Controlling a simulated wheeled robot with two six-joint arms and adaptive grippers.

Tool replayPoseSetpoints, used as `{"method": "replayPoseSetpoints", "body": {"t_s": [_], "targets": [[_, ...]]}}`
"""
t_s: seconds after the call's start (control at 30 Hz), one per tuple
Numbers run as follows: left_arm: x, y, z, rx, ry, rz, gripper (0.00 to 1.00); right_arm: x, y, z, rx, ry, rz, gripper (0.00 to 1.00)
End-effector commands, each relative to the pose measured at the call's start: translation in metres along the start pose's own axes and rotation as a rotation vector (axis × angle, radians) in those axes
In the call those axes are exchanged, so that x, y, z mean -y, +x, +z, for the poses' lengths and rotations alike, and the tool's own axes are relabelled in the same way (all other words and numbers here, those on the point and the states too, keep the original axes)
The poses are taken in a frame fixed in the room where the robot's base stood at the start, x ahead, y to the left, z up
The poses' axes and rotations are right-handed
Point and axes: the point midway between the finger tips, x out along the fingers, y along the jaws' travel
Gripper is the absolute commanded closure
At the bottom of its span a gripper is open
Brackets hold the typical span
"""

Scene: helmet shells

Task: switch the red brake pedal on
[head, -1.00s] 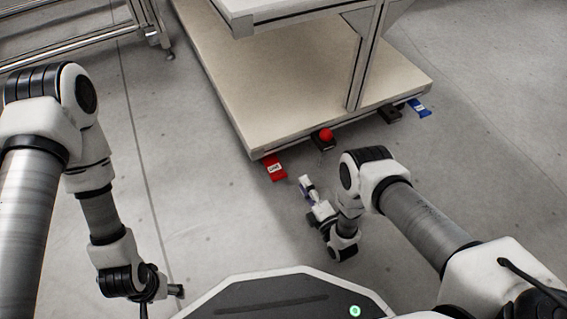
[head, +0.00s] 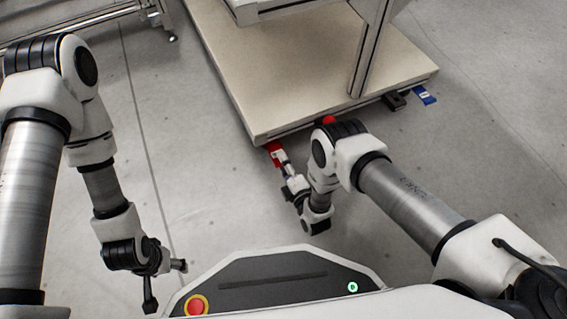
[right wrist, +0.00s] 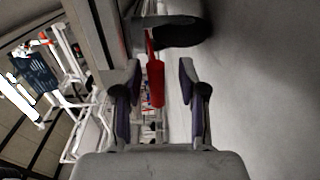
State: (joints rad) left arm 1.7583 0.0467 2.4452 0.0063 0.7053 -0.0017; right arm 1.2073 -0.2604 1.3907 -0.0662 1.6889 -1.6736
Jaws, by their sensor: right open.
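The red brake pedal (head: 273,147) sticks out low from under the near edge of the platform in the head view, partly covered by my right gripper. In the right wrist view the red pedal (right wrist: 156,88) shows as a narrow red bar between the two fingers. My right gripper (head: 281,158) is low at the pedal, open, with a finger on each side of the red bar in the right wrist view (right wrist: 160,72). I cannot tell whether it touches. My left gripper (head: 166,286) hangs at lower left, fingers spread and empty, far from the pedal.
The beige platform (head: 235,75) with a metal upright (head: 369,55) stands ahead. A red knob (head: 329,119) shows partly behind my right arm. The floor at left is clear.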

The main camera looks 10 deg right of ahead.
Motion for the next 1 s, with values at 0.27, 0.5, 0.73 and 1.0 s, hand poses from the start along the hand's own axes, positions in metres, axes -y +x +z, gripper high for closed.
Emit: {"method": "replayPoseSetpoints", "body": {"t_s": [0.27,0.5,0.73,1.0], "targets": [[0.000,0.000,0.000,0.000,0.000,0.000,0.31,0.000,0.000,0.000,0.000,0.000,0.000,1.00],[0.000,0.022,-0.004,-0.012,0.007,-0.001,0.31,0.014,0.002,0.001,0.002,0.000,0.078,1.00],[0.000,0.024,-0.007,-0.021,0.010,-0.003,0.31,0.010,0.002,0.001,0.001,0.000,0.125,1.00],[0.000,0.023,-0.007,-0.020,0.010,-0.002,0.31,0.010,0.002,0.000,0.001,0.000,0.124,0.59]]}}
